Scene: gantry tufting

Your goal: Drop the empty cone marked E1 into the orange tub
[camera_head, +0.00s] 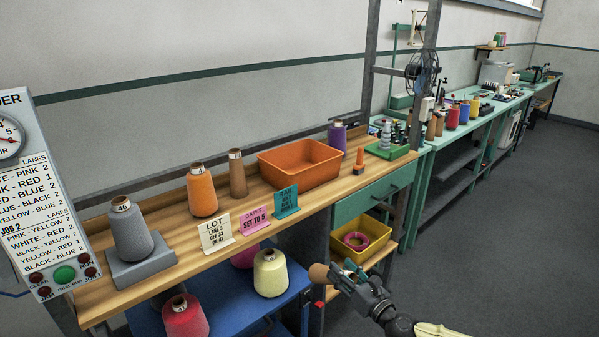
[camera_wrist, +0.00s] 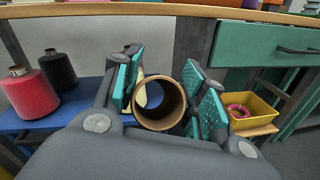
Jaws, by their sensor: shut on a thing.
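My gripper (camera_head: 346,275) is shut on a brown cardboard cone (camera_head: 318,272), out in front of the bench and lower than its top. In the wrist view the cone (camera_wrist: 158,126) sits between the two teal finger pads, its open hollow end facing the camera. No E1 mark is readable on it. The orange tub (camera_head: 302,179) stands on the wooden bench in the head view, farther back and above my gripper; its visible inside looks empty. Another bare brown cone (camera_head: 237,176) stands upright on the bench left of the tub.
An orange yarn cone (camera_head: 202,193), a purple cone (camera_head: 337,139) and standing cards, including a pink one (camera_head: 255,220), surround the tub. A blue cart (camera_head: 293,290) with yarn cones and a yellow bin (camera_head: 345,249) sit below. The floor at right is clear.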

